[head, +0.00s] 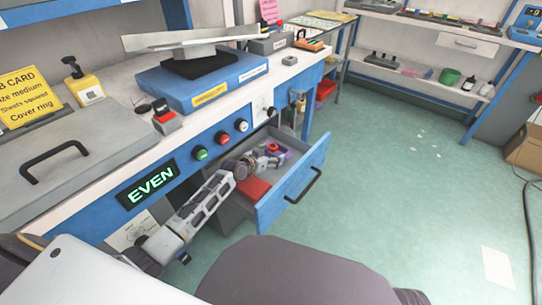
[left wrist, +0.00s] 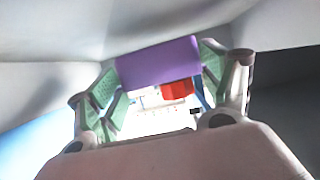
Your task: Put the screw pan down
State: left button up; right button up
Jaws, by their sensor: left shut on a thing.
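My left gripper (head: 272,158) reaches into the open drawer (head: 302,178). Its fingers are shut on a small purple thing (head: 283,151), which I take to be the screw pan. In the left wrist view the purple pan (left wrist: 158,62) lies between the two green-padded fingers of the gripper (left wrist: 158,80). A red part (left wrist: 177,88) and a pale surface with small marks show just beyond it. Whether the pan touches the drawer floor cannot be told. My right gripper is not in view.
A red block (head: 253,188) lies in the drawer near its front. The drawer sticks out from the bench under red, green and white buttons (head: 221,138). The green floor to the right is mostly clear.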

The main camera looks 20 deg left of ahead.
pick_arm(q)
jog(key=shift+s+f, duration=0.1)
jog(key=shift+f, duration=0.3)
